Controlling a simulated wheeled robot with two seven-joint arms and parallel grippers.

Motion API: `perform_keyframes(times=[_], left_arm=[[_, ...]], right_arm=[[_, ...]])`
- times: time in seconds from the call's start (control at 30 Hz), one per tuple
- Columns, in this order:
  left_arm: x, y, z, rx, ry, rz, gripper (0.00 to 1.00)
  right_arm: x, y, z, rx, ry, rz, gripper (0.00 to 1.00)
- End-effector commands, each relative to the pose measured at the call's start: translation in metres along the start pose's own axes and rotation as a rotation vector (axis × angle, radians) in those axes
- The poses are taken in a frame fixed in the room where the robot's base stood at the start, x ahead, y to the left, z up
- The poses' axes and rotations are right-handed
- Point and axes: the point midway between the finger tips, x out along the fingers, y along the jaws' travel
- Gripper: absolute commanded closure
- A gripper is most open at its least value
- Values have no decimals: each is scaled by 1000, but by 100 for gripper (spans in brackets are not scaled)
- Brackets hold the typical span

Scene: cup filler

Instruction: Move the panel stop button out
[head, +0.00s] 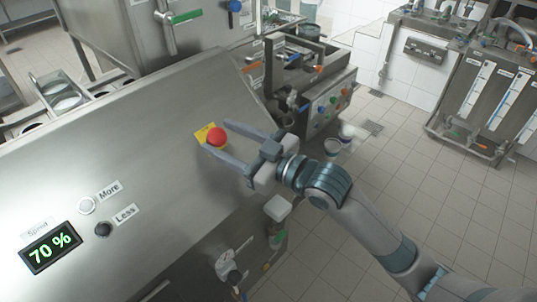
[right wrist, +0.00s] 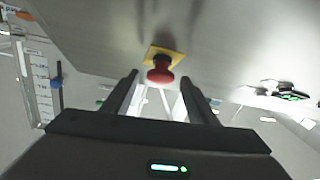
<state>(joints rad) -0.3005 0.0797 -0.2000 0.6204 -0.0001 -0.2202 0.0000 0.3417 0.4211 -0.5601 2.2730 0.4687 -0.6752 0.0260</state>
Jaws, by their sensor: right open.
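The red stop button (head: 216,137) sits on a yellow plate (head: 203,134) on the sloped steel panel (head: 150,150). My right gripper (head: 218,141) is open, with one finger on each side of the button in the head view. In the right wrist view, the red button (right wrist: 160,73) shows between and just beyond the two open fingertips (right wrist: 158,80), with the yellow plate behind it. I cannot tell whether a finger touches the button. My left gripper is not in view.
The panel also bears a display reading 70 % (head: 50,247), a white More button (head: 86,205) and a black Less button (head: 103,230). A machine with coloured knobs (head: 325,108) stands behind my right gripper. Tiled floor lies open at right.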

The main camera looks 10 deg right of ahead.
Motion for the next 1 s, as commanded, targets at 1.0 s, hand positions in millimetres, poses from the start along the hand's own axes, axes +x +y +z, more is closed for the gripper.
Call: perform_keyframes(times=[1.0], left_arm=[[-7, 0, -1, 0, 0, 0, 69]], right_arm=[[-132, 1, -3, 2, -4, 2, 47]])
